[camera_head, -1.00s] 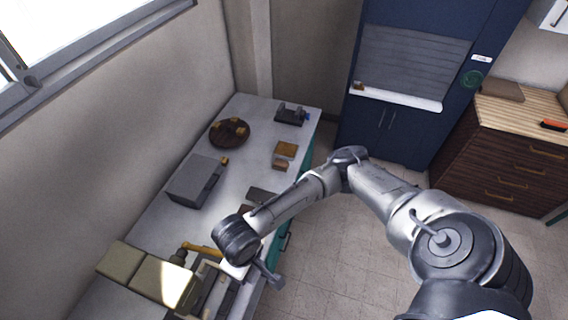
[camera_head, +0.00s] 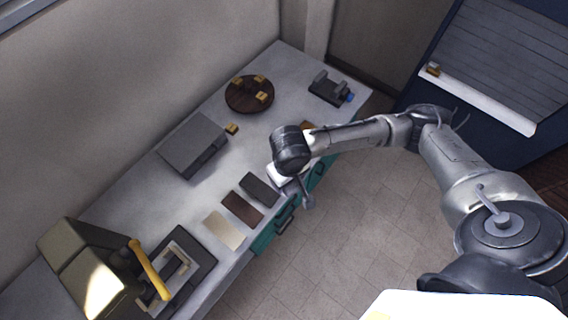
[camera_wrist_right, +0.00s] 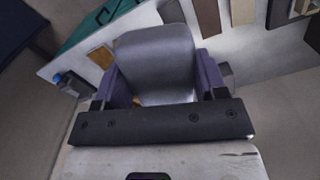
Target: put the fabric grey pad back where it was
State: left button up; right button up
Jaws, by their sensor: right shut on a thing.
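My right gripper (camera_head: 298,188) is over the near edge of the table, at the right end of the row of pads. In the right wrist view the two purple fingers of my right gripper (camera_wrist_right: 162,82) are shut on a smooth grey pad (camera_wrist_right: 155,58). The head view does not show the held pad clearly. On the table, a dark grey pad (camera_head: 259,189), a brown pad (camera_head: 242,208) and a beige pad (camera_head: 223,229) lie in a row. An orange-brown pad (camera_head: 307,126) is partly hidden behind my arm. My left gripper is not in view.
A grey box (camera_head: 192,146) and a round dark wooden tray (camera_head: 249,95) with several small yellow blocks stand further back. A dark device (camera_head: 329,89) is at the far right end. A machine with a yellow handle (camera_head: 148,268) stands at the near left.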

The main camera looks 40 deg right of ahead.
jog(key=w+d+f+m+b, duration=0.1)
jog(key=d+f+m+b, duration=0.15)
jog(key=f+b, duration=0.5)
jog(key=w+d+f+m+b, duration=0.1)
jog(key=w+d+f+b, duration=0.1)
jog(key=d+f+b, duration=0.5)
jog(key=w+d+f+m+b, duration=0.1)
jog(key=f+m+b, duration=0.1)
jog(key=f+b, duration=0.65)
jog(key=w+f, duration=0.3)
jog(key=w, duration=0.1)
jog(key=w+f+b, duration=0.1)
jog(key=w+f, duration=0.2)
jog(key=w+d+f, duration=0.1)
jog(key=w+f, duration=0.2)
jog(key=w, duration=0.1)
jog(key=shift+w+f, duration=0.35)
jog(key=shift+f+b, duration=0.8)
jog(key=shift+f, duration=1.15)
jog(key=shift+f, duration=0.1)
jog(key=o, duration=0.8)
jog(key=shift+f, duration=0.1)
jog(key=shift+o, duration=0.6)
